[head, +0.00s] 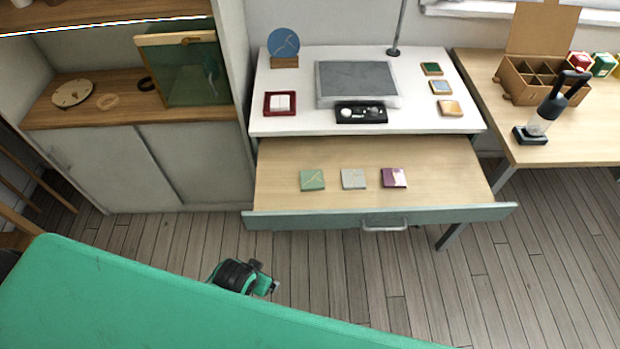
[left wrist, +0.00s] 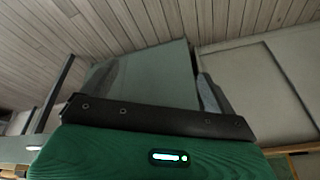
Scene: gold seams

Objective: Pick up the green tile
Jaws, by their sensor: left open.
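The light green tile (head: 312,180) with a thin gold line lies flat in the open drawer (head: 280,155), leftmost of a row of three. A pale grey tile (head: 353,179) and a purple-and-white tile (head: 394,178) lie to its right. My left gripper (head: 268,285) is open, in front of the drawer and below the green tile in the head view, well apart from it. Its wrist is partly hidden behind a green part of my body. The left wrist view shows no tile. My right gripper is not in view.
The drawer's front panel with its handle (head: 384,226) stands between my gripper and the tiles. On the white desk (head: 285,121) are a grey pad (head: 357,80), a black tray (head: 361,112), a red frame (head: 280,103) and several small tiles. A cabinet (head: 190,165) stands left.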

